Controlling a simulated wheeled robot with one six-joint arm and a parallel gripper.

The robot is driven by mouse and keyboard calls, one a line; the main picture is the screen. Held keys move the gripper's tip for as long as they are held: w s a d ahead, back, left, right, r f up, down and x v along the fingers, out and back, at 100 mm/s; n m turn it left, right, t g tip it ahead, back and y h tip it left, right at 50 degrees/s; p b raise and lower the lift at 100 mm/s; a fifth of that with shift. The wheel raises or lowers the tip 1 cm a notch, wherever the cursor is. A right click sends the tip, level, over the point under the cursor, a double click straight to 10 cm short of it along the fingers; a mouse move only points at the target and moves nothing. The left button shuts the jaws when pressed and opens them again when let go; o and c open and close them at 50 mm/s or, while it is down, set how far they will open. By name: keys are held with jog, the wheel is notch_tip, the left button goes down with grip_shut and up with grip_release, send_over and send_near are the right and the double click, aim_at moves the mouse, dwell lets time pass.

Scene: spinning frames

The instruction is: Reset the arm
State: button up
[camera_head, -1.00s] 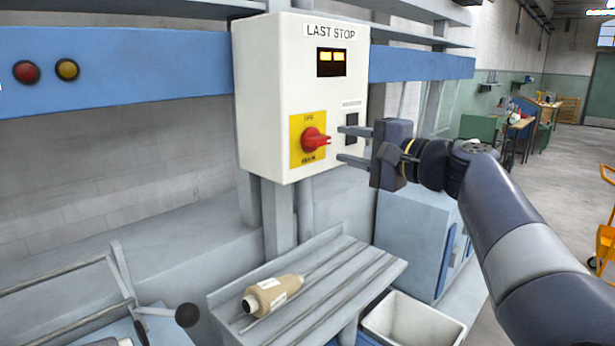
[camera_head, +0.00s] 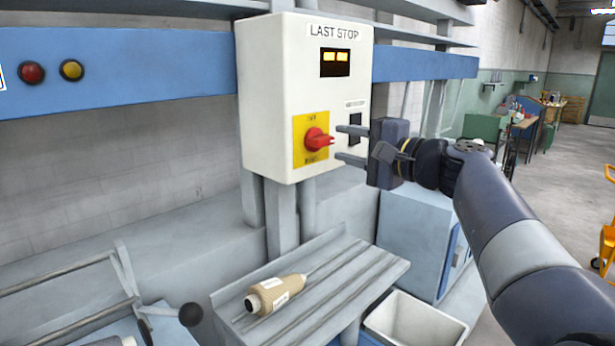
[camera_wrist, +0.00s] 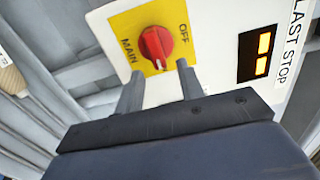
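My gripper (camera_head: 343,144) is open and empty, its two fingers apart and pointing left. It is just right of the red rotary switch (camera_head: 317,139), on a yellow plate (camera_head: 304,155) on the white "LAST STOP" box (camera_head: 290,85). In the wrist view the red switch (camera_wrist: 156,44) lies beyond and between the two fingertips (camera_wrist: 157,82), with "MAIN" and "OFF" printed on the plate (camera_wrist: 125,22). I cannot tell whether a fingertip touches the switch. My arm reaches in from the lower right.
A brown cone of yarn (camera_head: 275,294) lies on a grey slatted shelf (camera_head: 375,280) below the box. A white bin (camera_head: 415,325) and a blue-grey cabinet (camera_head: 410,240) stand at the lower right. A lever with a black knob (camera_head: 190,314) is at lower left. Open floor lies at right.

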jog(key=b+v, duration=0.2)
jog(key=v, duration=0.7)
jog(key=p+x, duration=0.3)
jog(key=x, duration=0.8)
jog(key=shift+w+a, duration=0.2)
jog(key=shift+a, duration=0.05)
jog(key=shift+d+n+b, duration=0.1)
jog(key=shift+n+b, duration=0.2)
jog(key=shift+n, duration=0.3)
jog(key=shift+s+r+n, duration=0.15)
jog(key=shift+r+n, duration=0.05)
jog(key=shift+n, duration=0.7)
jog(key=n, duration=0.3)
jog(key=r+n, duration=0.1)
jog(key=n, duration=0.2)
jog(key=shift+s, duration=0.15)
jog(key=shift+f, duration=0.1)
